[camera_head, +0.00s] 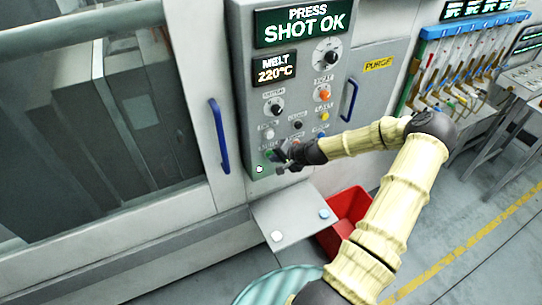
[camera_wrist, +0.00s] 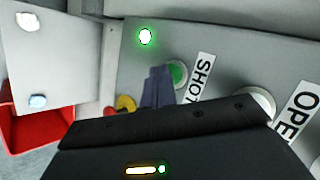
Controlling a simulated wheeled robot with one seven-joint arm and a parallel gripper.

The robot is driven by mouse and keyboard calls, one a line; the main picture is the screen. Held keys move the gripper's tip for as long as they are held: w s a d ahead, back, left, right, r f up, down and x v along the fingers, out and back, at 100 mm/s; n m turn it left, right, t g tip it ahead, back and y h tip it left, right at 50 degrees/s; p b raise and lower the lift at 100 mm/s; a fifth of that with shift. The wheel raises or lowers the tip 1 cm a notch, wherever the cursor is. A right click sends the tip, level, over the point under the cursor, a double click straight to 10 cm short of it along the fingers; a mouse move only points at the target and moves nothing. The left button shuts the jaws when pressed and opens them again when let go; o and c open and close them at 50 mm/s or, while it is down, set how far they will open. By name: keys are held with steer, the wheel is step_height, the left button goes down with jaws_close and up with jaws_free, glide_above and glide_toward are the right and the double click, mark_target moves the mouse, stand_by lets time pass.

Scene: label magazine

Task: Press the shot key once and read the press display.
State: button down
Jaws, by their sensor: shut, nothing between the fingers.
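The press display (camera_head: 303,25) at the top of the control panel reads "PRESS SHOT OK". My gripper (camera_head: 277,157) is at the panel's lower edge in the head view, hiding what lies behind it. In the wrist view, the green shot key (camera_wrist: 178,74) sits in a pale ring beside a "SHOT" label (camera_wrist: 202,78). My shut, empty gripper (camera_wrist: 158,84) is in front of the key's edge and partly covers it. I cannot tell whether the fingertips touch it. A lamp (camera_wrist: 145,36) near the key glows white-green; it also shows in the head view (camera_head: 259,169).
A melt display (camera_head: 275,69) reads 220°C. Several knobs and buttons crowd the panel, and an "OPE…" label (camera_wrist: 301,112) marks a neighbouring button. Blue handles (camera_head: 219,136) flank the panel. A grey shelf (camera_head: 295,212) and red bin (camera_head: 347,207) are below.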

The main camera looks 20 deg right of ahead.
steer(key=shift+s, duration=0.8)
steer(key=s, duration=0.5)
steer(key=shift+d, duration=0.1)
stand_by(0.8)
steer(key=s+a+f+n+g+b, duration=0.1)
steer(key=s+a+n+g+b, duration=0.1)
steer(key=s+a+n+g, duration=0.55)
steer(key=s+a+r+n+t+h+b, duration=0.1)
steer(key=s+a+r+n+h+b, duration=0.2)
steer(key=s+a+r, duration=0.5)
step_height(320, 180, up, 3)
steer(key=shift+s+a+h+b, duration=0.2)
steer(key=shift+s+h+b, duration=0.35)
steer(key=shift+s+h, duration=0.1)
